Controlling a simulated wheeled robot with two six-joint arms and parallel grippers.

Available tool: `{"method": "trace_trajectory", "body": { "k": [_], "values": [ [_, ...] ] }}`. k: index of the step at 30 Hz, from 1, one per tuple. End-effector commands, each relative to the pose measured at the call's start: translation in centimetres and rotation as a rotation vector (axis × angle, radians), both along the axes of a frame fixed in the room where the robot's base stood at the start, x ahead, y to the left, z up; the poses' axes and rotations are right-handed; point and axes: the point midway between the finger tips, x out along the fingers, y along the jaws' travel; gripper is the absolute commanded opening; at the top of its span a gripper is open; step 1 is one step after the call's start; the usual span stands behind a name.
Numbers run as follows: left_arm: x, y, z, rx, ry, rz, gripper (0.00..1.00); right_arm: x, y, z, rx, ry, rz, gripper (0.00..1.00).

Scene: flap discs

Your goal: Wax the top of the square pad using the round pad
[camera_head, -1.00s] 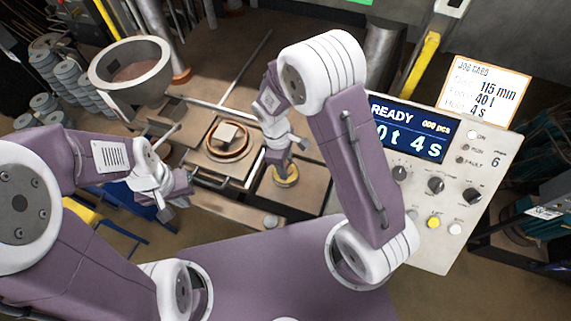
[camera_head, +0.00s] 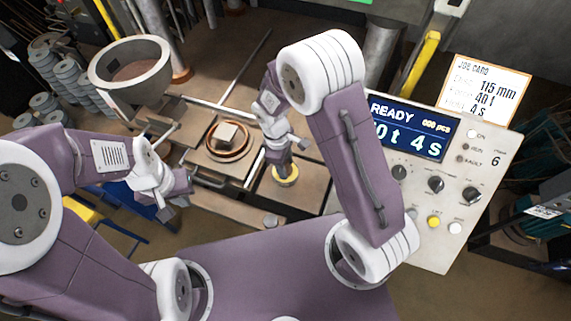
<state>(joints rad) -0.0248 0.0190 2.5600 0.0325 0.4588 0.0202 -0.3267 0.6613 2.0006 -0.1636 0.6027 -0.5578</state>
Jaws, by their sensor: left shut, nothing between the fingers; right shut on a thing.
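A round pad (camera_head: 286,179), yellowish with a pale rim, is at the tip of my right gripper (camera_head: 283,168), which is shut on it. The round pad is over a flat square tan surface (camera_head: 300,197), which looks like the square pad; I cannot tell whether they touch. My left gripper (camera_head: 176,200) is shut and empty at the left, away from both pads. The underside of the round pad is hidden.
A large grey bowl (camera_head: 130,72) stands at the back left, with stacks of grey discs (camera_head: 55,75) beyond it. A control panel (camera_head: 440,185) reading READY stands at the right, with a job card (camera_head: 485,90) above it. A yellow post (camera_head: 419,72) rises behind.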

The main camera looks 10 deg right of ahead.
Motion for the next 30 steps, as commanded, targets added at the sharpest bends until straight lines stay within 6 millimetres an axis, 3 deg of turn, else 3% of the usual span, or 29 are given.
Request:
{"method": "trace_trajectory", "body": {
  "k": [13, 30],
  "values": [
    [0.0, 0.0, 0.3, 0.0, 0.0, 0.0, 0.0, -0.1, 0.0, 0.3, -0.001, 0.003, 0.0, 0.1],
    [0.0, 0.0, 5.6, 0.0, 0.0, 0.0, 0.0, 0.0, 0.0, 6.0, 0.0, 0.0, 0.0, 0.1]
  ]
}}
